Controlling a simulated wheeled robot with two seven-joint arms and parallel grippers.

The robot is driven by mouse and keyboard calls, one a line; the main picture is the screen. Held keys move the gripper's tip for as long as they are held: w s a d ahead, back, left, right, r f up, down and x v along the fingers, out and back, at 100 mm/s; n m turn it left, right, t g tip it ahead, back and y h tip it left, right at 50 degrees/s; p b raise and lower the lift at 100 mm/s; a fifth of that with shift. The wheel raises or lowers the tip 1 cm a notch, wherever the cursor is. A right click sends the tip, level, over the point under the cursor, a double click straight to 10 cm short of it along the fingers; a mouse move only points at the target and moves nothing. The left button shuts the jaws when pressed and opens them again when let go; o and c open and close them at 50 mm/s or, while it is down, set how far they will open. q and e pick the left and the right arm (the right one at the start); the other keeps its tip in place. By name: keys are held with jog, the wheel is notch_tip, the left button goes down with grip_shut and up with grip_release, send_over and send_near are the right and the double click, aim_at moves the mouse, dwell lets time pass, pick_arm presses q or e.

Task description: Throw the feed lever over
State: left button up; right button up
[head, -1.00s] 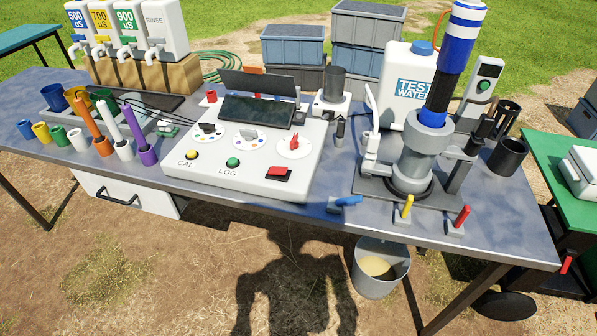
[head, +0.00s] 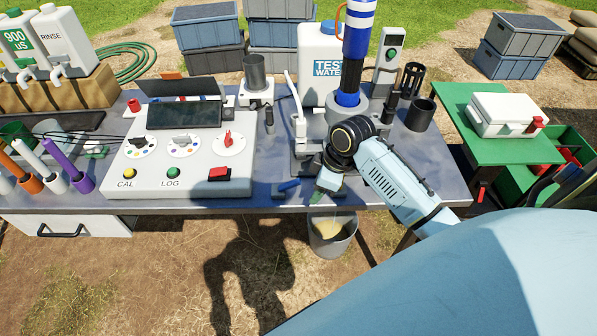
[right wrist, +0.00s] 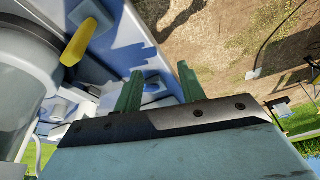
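A blue lever (head: 289,185) lies on its small base at the table's front edge, left of the grey pump stand. It also shows in the right wrist view (right wrist: 151,84), beyond the gap between the green fingers. A yellow lever (right wrist: 82,42) stands to its left in that view. In the head view my right arm hides the yellow lever and the red one. I cannot read which lever is the feed lever. My right gripper (head: 318,194) points down just right of the blue lever. In the wrist view its fingers (right wrist: 160,70) are apart with nothing held. My left gripper is out of view.
The white console (head: 135,160) is to the left. A green side table (head: 455,100) is to the right.

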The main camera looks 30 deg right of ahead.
aim_at(297, 181)
jog(key=w+d+r+n+y, duration=0.1)
jog(key=w+d+r+n, duration=0.25)
jog(key=r, duration=0.55)
jog(key=x, duration=0.8)
jog(key=w+x, duration=0.1)
jog(key=x, duration=0.4)
jog(key=shift+w+a+r, duration=0.1)
jog(key=shift+a+r, duration=0.05)
jog(key=shift+a, duration=0.2)
grip_shut()
